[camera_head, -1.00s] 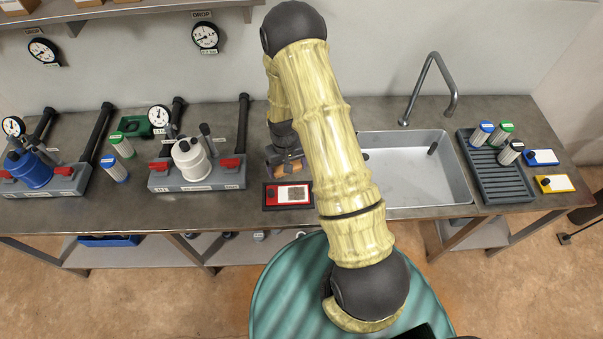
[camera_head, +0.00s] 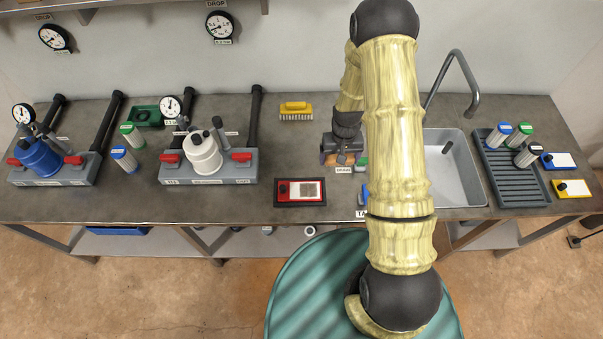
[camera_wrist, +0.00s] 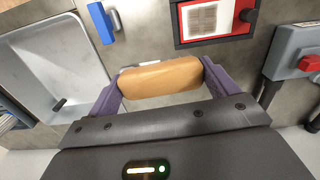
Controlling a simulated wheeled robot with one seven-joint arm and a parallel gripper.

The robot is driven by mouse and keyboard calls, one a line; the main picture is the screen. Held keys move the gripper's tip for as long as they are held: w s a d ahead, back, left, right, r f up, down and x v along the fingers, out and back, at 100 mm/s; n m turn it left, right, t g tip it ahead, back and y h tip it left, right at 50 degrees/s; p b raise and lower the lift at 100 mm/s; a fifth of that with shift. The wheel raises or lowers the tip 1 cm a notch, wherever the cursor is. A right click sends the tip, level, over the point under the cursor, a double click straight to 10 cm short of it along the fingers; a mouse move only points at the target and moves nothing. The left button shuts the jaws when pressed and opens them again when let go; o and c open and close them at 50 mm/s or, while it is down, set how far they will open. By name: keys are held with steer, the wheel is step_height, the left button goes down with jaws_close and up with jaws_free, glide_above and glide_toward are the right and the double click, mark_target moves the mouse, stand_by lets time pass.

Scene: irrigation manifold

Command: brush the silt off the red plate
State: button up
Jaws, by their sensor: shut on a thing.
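The red plate (camera_head: 300,192) lies on the bench, left of and nearer the front than my gripper. In the wrist view the red plate (camera_wrist: 215,20) is at the top, and the patch still shows. My gripper (camera_head: 343,158) is shut on a tan, rounded wooden-looking block (camera_wrist: 160,77), held between its purple fingers. Any bristles under the block are hidden. My gripper is right of the plate and apart from it, near the sink.
A yellow-backed brush (camera_head: 296,110) lies behind the plate. A sink (camera_head: 455,195) and a dark rack (camera_head: 515,190) with several canisters are at the right. A white-housing manifold (camera_head: 205,160) stands left. A small blue thing (camera_wrist: 103,22) lies near the sink. Bench around the plate is clear.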

steer(key=s+a+f+n+b, duration=0.1)
steer(key=a+f+n+b, duration=0.2)
steer(key=a+b, duration=0.3)
steer(key=s+a+f+n+b, duration=0.1)
steer(key=a+f+n+b, duration=0.2)
steer(key=a+n+b, duration=0.2)
steer(key=a+b, duration=0.2)
steer(key=b, duration=0.1)
